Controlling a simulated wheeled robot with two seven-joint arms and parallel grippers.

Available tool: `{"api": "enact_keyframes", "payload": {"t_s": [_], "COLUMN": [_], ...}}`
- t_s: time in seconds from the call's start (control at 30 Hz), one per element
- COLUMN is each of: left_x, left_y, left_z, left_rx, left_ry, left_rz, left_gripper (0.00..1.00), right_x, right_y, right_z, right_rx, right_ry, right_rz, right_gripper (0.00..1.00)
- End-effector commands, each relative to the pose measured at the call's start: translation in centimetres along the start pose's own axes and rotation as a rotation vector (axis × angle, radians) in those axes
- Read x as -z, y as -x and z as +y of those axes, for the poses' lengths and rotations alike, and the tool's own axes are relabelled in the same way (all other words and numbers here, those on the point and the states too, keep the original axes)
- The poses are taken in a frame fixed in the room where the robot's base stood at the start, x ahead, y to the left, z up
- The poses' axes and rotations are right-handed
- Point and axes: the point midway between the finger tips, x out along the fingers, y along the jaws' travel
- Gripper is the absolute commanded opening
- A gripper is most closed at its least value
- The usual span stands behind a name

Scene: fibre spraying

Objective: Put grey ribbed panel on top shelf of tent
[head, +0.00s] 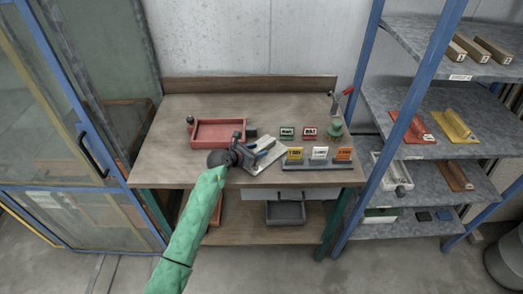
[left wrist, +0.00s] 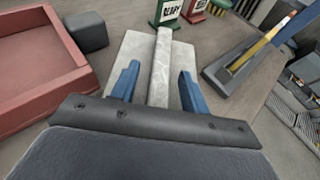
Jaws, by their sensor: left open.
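The grey ribbed panel (head: 269,160) lies on the wooden workbench (head: 185,112), a flat pale plate with one raised rib. It also shows in the left wrist view (left wrist: 159,62), where the rib runs away from me. My left gripper (head: 258,152) is over the panel. Its blue fingers (left wrist: 157,80) are open, one on each side of the rib, with gaps visible between them and the rib. The near end of the panel is hidden by the gripper. A blue-framed enclosure with clear panes (head: 50,110), likely the tent, stands at the left. My right gripper is not in view.
A red tray (head: 218,121) and a small dark block (left wrist: 87,32) lie left of the panel. Green and red label stands (head: 287,132) and a rack with coloured cards (head: 319,165) stand to the right. A blue-post shelf unit (head: 400,85) holds other panels.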

Motion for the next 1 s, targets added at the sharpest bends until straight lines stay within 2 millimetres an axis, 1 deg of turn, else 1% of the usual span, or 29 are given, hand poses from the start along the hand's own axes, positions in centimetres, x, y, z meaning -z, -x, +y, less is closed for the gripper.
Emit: {"api": "enact_keyframes", "payload": {"t_s": [0.1, 0.33, 0.4, 0.47, 0.5, 0.57, 1.0], "left_x": [-0.03, 0.02, 0.02, 0.02, 0.03, 0.02, -0.37], "left_y": [-0.44, -0.49, -0.49, -0.48, -0.48, -0.48, -0.37], "left_z": [-0.02, 0.0, 0.0, 0.0, 0.0, 0.0, 0.05], "left_rx": [0.0, 0.0, 0.0, 0.0, 0.0, 0.0, -0.001], "left_ry": [0.001, 0.0, 0.0, 0.0, 0.0, 0.0, -0.001], "left_rz": [0.0, 0.0, 0.0, 0.0, 0.0, 0.0, -0.004], "left_gripper": [0.45, 0.45, 0.32, 0.2, 0.12, 0.0, 0.0], "right_x": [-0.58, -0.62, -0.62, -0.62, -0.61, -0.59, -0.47], "right_y": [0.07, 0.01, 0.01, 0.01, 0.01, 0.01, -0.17], "right_z": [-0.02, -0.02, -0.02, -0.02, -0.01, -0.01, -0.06], "right_rx": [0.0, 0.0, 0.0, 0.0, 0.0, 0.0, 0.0], "right_ry": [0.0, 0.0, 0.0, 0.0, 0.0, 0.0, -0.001], "right_rz": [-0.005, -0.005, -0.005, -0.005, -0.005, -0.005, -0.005], "right_gripper": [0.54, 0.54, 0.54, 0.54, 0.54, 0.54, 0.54]}}
